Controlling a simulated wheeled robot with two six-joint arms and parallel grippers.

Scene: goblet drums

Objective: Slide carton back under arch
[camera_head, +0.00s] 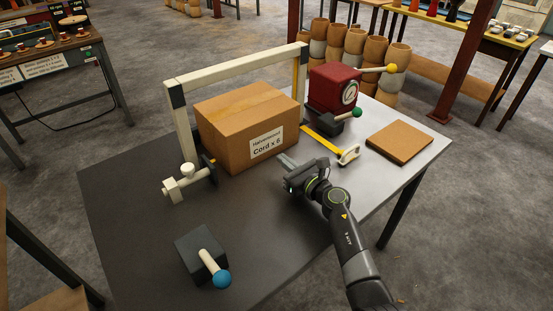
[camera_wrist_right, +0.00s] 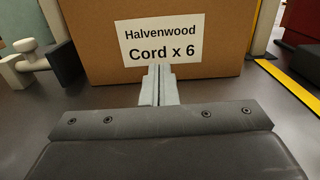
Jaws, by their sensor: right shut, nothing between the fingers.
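The brown carton (camera_head: 247,125), with a white label reading "Halvenwood Cord x 6", sits on the dark table at the white arch (camera_head: 240,67). The arch spans above it, with one post at its left and the other behind its right side. My right gripper (camera_head: 284,162) is shut and empty, low over the table at the carton's labelled front face. In the right wrist view the fingertips (camera_wrist_right: 158,72) point at the carton (camera_wrist_right: 105,50) just below the label; I cannot tell whether they touch it. My left gripper is not in view.
A white valve-like fitting (camera_head: 185,178) stands left of the carton. A dark block with a blue-knobbed lever (camera_head: 205,257) is at the front.

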